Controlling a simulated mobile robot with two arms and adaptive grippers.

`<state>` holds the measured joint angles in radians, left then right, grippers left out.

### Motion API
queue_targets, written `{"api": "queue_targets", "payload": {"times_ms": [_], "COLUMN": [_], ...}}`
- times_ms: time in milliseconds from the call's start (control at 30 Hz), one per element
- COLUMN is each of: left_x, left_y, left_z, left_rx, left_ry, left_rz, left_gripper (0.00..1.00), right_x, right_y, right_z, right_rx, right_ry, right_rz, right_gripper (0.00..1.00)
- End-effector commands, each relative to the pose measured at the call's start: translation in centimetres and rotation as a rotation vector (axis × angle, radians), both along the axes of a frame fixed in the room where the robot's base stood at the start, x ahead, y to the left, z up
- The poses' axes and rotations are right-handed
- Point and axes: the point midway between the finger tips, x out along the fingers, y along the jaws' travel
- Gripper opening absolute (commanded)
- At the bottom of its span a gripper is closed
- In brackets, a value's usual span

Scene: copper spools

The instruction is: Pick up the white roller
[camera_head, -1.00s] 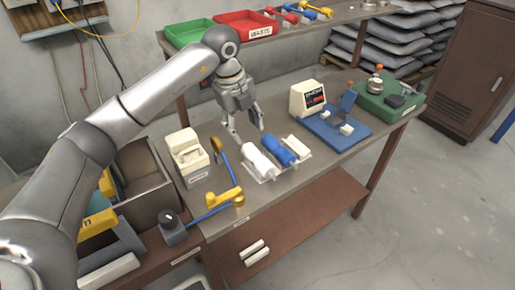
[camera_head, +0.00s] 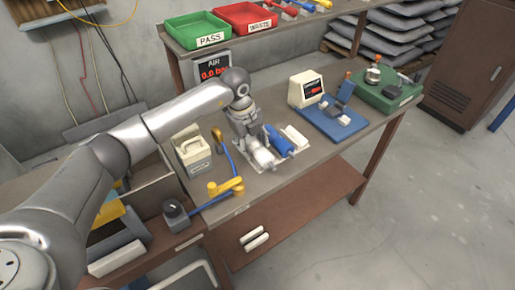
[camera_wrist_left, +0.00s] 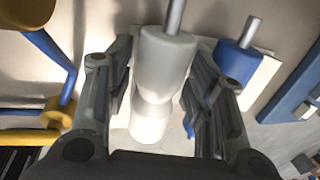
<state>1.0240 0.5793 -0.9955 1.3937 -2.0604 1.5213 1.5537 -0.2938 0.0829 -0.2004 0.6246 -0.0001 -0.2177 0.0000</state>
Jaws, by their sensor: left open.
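The white roller (camera_head: 262,158) lies on the workbench in a white holder, beside a blue roller (camera_head: 279,142). My left gripper (camera_head: 250,146) is lowered over the white roller and partly hides it in the head view. In the left wrist view the white roller (camera_wrist_left: 163,75) lies between the two open fingers of my left gripper (camera_wrist_left: 165,100), with a grey shaft at its far end. The blue roller (camera_wrist_left: 237,60) shows just right of the right finger. My right gripper is not in view.
A yellow and blue lever tool (camera_head: 226,186) and a cream box (camera_head: 192,152) stand left of the rollers. A blue fixture (camera_head: 333,120) and a cream display unit (camera_head: 306,88) stand to the right. Green (camera_head: 198,29) and red trays sit on the shelf above.

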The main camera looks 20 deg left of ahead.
Motion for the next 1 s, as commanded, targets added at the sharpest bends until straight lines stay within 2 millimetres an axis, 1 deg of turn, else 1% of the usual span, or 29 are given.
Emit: {"api": "queue_targets", "payload": {"times_ms": [100, 433, 767, 933, 1000], "left_x": [0.0, 0.0, 0.1, 0.1, 0.2], "left_y": [0.0, 0.0, 0.0, 0.0, 0.0], "left_z": [0.0, 0.1, 0.4, 1.8, 2.9], "left_rx": [0.000, -0.001, -0.002, -0.002, -0.002], "left_ry": [0.000, -0.001, -0.004, -0.008, -0.008], "left_rz": [0.000, 0.000, -0.001, -0.001, 0.000], "left_gripper": [0.49, 0.07, 0.07, 0.07, 0.07], "right_x": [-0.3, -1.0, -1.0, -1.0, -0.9], "right_y": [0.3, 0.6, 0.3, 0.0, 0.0], "right_z": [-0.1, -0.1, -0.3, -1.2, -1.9], "right_rx": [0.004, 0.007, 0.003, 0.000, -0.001], "right_ry": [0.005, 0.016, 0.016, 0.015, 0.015], "right_rz": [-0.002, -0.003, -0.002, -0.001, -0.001], "right_gripper": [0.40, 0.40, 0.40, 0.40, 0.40]}}
